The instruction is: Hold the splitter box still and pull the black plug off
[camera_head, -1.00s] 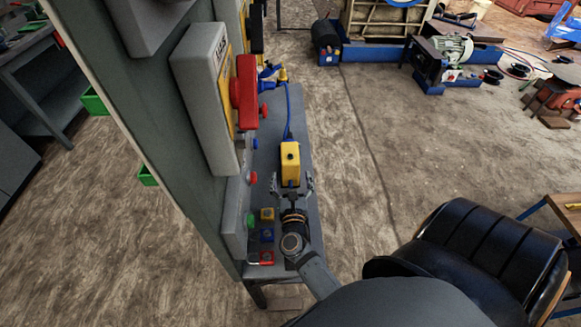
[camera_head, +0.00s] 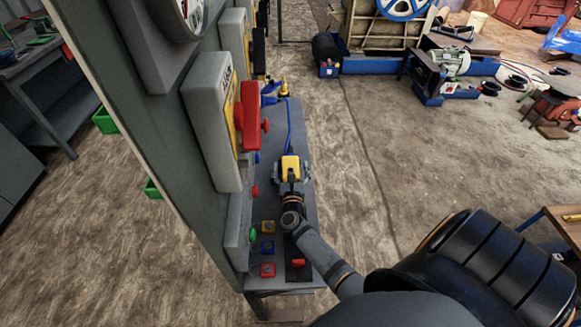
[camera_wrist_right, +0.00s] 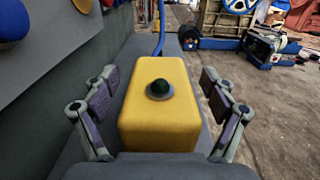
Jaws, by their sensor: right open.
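The yellow splitter box (camera_head: 290,163) lies on the grey bench, with a blue cable running from its far end. It fills the middle of the right wrist view (camera_wrist_right: 160,120), with a round dark green knob in a grey ring on its top face. My right gripper (camera_head: 291,174) is open around the box's near part. In the wrist view its fingers (camera_wrist_right: 160,105) stand on both sides of the box, with gaps visible between pads and walls. I cannot make out the black plug; the box's near end is hidden by the gripper. My left gripper is not in view.
The grey bench (camera_head: 305,222) carries small coloured button blocks near its front left. A grey panel with a red switch handle (camera_head: 250,115) rises close on the left. The blue cable (camera_head: 289,125) leads to a yellow plug (camera_head: 284,89) at the back. Open floor lies right of the bench.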

